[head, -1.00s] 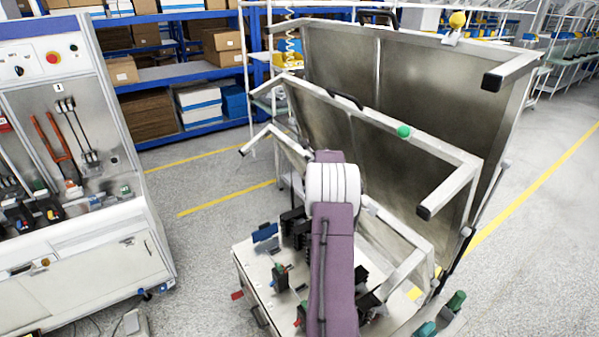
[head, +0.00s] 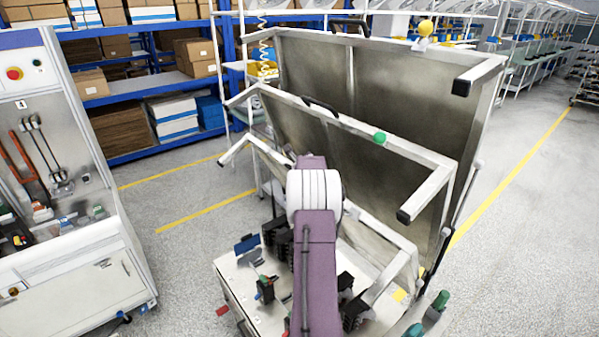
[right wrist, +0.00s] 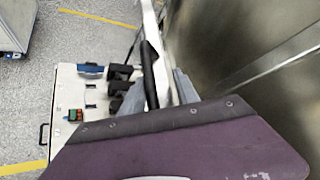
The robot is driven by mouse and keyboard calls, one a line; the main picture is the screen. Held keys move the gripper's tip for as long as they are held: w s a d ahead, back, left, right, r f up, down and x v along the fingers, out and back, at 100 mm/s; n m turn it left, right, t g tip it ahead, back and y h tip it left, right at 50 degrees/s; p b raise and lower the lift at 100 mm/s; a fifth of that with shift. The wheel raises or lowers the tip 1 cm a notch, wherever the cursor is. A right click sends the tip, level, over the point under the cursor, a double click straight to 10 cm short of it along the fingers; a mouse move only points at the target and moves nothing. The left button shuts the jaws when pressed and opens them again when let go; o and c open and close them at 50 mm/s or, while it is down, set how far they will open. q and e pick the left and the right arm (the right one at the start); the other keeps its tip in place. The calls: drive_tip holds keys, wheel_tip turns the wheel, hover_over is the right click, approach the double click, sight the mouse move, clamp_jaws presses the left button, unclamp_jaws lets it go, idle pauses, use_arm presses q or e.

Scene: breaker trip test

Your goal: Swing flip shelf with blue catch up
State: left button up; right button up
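A middle flip shelf (head: 330,145) with a green knob (head: 380,138) and a larger rear one (head: 405,105) with a yellow knob (head: 426,28) stand steeply raised. A lower front frame (head: 398,262) stands tilted before them, partly hidden by my purple arm. A blue catch-like part (head: 247,244) sits at the cart's left; it also shows in the right wrist view (right wrist: 90,68). In that view my purple gripper body (right wrist: 190,145) fills the bottom, near a black handle (right wrist: 150,75). My left gripper is out of view.
The cart top (head: 238,285) carries black clamps and small coloured parts. A white tool cabinet (head: 70,270) stands at left and blue racks (head: 160,75) with boxes stand behind. The floor at right is clear.

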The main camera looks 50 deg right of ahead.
drive_tip(key=shift+f, duration=0.1)
drive_tip(key=shift+a, duration=0.15)
drive_tip(key=shift+s+a+r+b, duration=0.2)
drive_tip(key=shift+s+b, duration=0.1)
drive_tip(key=v, duration=0.8)
drive_tip(key=shift+b, duration=0.45)
drive_tip(key=shift+w+r, duration=0.1)
